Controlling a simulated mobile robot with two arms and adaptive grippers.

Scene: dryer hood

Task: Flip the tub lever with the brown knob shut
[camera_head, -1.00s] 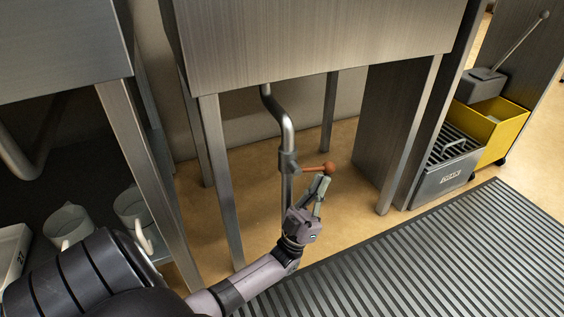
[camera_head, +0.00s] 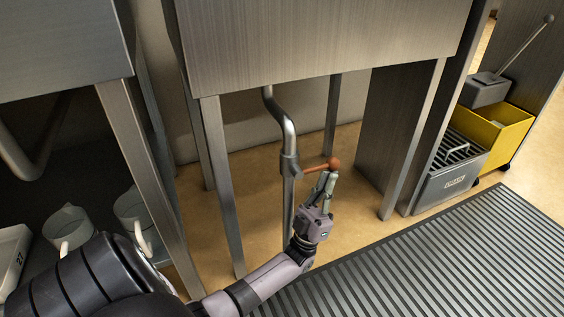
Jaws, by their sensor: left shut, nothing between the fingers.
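The tub lever (camera_head: 315,168) is a short brown bar on the valve of a bent metal drain pipe (camera_head: 289,135) under the steel tub. It sticks out to the right, across the pipe and tilted slightly up. Its round brown knob (camera_head: 333,163) is at the right end. My left gripper (camera_head: 327,176) is shut and empty, pointing up, with its fingertips at the lever just below the knob. They look very close to it or touching; I cannot tell which. My right gripper is not in view.
Steel tub legs stand left (camera_head: 222,185) and right (camera_head: 413,140) of the pipe. A yellow mop bucket (camera_head: 496,133) and a grey crate (camera_head: 452,180) are at the right. White jugs (camera_head: 68,228) sit on a lower shelf at left. A ribbed mat (camera_head: 440,262) covers the front floor.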

